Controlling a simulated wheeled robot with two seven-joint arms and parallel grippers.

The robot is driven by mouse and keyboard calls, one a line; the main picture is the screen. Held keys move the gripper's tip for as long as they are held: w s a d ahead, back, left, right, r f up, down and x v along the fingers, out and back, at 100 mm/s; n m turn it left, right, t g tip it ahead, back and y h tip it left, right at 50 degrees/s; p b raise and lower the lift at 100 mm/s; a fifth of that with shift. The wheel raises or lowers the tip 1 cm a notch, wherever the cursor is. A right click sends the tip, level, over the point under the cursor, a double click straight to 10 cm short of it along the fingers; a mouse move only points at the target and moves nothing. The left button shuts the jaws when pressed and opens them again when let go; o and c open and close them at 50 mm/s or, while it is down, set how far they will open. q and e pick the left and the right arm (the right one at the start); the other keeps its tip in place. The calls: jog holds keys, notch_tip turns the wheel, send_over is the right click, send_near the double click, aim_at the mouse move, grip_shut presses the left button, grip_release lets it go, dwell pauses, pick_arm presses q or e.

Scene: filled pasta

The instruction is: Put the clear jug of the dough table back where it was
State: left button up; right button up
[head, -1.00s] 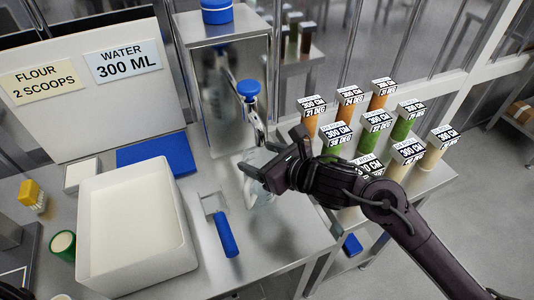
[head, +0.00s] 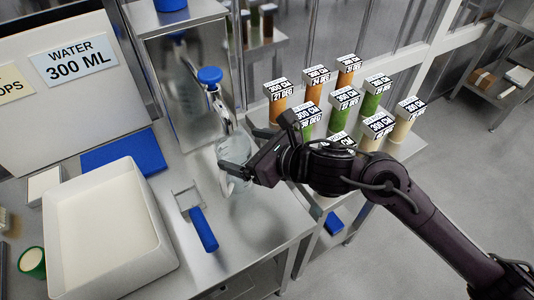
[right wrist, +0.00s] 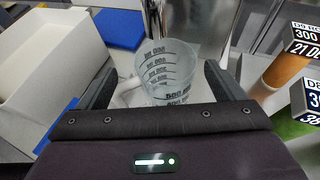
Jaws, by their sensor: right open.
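The clear measuring jug (head: 239,183) stands upright on the steel table (head: 265,215), near its right edge, in front of the steel dispenser. Dark graduation marks show on its wall in the right wrist view (right wrist: 168,70). My right gripper (head: 238,160) is open at the jug, and it hides part of the jug in the head view. In the right wrist view its two fingers stand apart on either side of the jug, with gaps showing between fingers and jug. My left gripper is not in view.
A blue-handled scraper (head: 202,229) lies left of the jug, beside a large white tub (head: 165,245). A blue mat (head: 125,152) lies behind the tub. A blue-knobbed tap (head: 210,76) rises just behind the jug. Several labelled pasta columns (head: 370,103) stand on the right.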

jog(key=v, duration=0.7)
jog(key=shift+d+b, duration=0.25)
jog(key=shift+b, duration=0.15)
jog(key=shift+s, duration=0.1)
